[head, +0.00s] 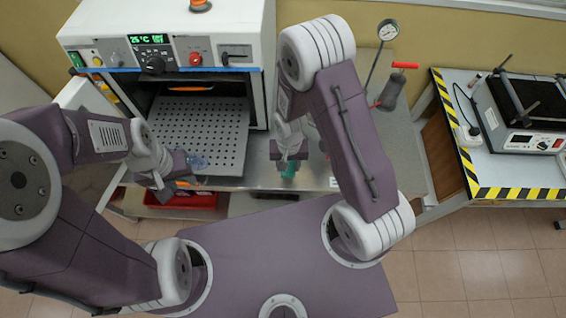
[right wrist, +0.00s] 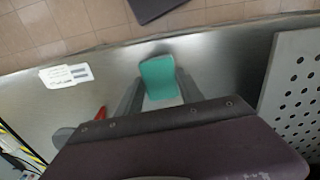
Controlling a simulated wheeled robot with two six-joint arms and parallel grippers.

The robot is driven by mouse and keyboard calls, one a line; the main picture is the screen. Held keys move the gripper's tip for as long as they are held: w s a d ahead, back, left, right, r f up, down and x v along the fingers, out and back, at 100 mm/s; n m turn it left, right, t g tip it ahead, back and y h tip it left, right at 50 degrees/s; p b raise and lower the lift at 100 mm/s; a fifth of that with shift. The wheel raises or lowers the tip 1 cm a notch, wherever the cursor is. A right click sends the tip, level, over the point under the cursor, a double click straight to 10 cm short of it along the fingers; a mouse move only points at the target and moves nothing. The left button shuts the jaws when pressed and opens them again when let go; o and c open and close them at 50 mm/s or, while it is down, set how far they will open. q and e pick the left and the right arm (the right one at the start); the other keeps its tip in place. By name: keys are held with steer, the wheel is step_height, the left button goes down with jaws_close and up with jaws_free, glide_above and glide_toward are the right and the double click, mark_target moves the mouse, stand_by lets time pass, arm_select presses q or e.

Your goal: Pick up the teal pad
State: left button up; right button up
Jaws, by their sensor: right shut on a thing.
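The teal pad (head: 290,169) is at the front of the steel bench, just right of the perforated tray. My right gripper (head: 289,164) is over it. In the right wrist view the teal pad (right wrist: 158,76) sits between the two fingers of my right gripper (right wrist: 158,85), which are shut on it. I cannot tell whether the pad still touches the bench. My left gripper (head: 178,186) is near the front left of the bench, close to a clear bluish object (head: 197,161). Its fingers are too small to read.
An oven (head: 165,45) with a perforated tray (head: 205,118) stands behind the grippers. A red bin (head: 185,200) is below the bench edge. A white label (right wrist: 66,75) lies on the bench. A gauge (head: 388,30) and a hotplate (head: 520,115) are to the right.

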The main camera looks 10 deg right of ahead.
steer(key=s+d+r+p, duration=0.2)
steer(key=s+r+p, duration=0.3)
steer(key=s+p, duration=0.2)
steer(key=shift+s+p, duration=0.4)
steer(key=shift+s, duration=0.05)
steer(key=shift+d+f, duration=0.1)
